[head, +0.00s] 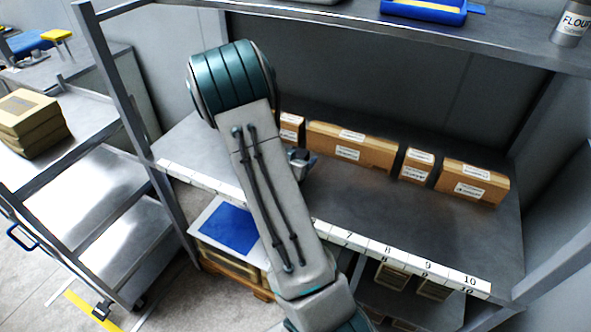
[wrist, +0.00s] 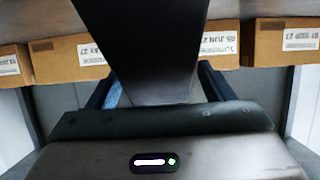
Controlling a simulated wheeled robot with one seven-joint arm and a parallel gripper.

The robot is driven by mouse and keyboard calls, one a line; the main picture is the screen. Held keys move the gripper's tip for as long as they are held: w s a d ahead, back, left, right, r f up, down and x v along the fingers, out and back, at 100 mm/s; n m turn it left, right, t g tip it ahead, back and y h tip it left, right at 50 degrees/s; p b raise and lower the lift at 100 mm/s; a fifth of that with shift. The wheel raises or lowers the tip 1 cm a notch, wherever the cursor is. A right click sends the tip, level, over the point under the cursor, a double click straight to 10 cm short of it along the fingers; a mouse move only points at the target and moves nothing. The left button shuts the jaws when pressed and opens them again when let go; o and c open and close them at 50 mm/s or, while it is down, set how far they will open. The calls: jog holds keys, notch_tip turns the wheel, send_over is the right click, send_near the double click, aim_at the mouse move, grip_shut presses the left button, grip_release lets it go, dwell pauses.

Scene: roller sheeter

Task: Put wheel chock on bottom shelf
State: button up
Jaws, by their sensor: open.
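A dark, wedge-like block (wrist: 140,35), which looks like the wheel chock, fills the middle of the wrist view. It lies between the two fingers of my gripper (wrist: 157,80), which are spread apart. I cannot tell whether they touch it. In the head view my arm covers most of this spot, so the chock is not clearly seen there. My gripper is over the middle shelf (head: 370,213), in front of the row of boxes. The lower shelf (head: 455,309) shows below the numbered edge, partly hidden.
Several cardboard boxes (head: 350,146) line the back of the middle shelf; its front right is clear. The upper shelf (head: 350,32) overhangs, holding a blue tray (head: 425,10) and a flour can (head: 571,24). Boxes (head: 391,276) sit below. A metal cart (head: 105,190) stands left.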

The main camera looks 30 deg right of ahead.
jog(key=c, duration=1.5)
jog(key=shift+r, duration=0.1)
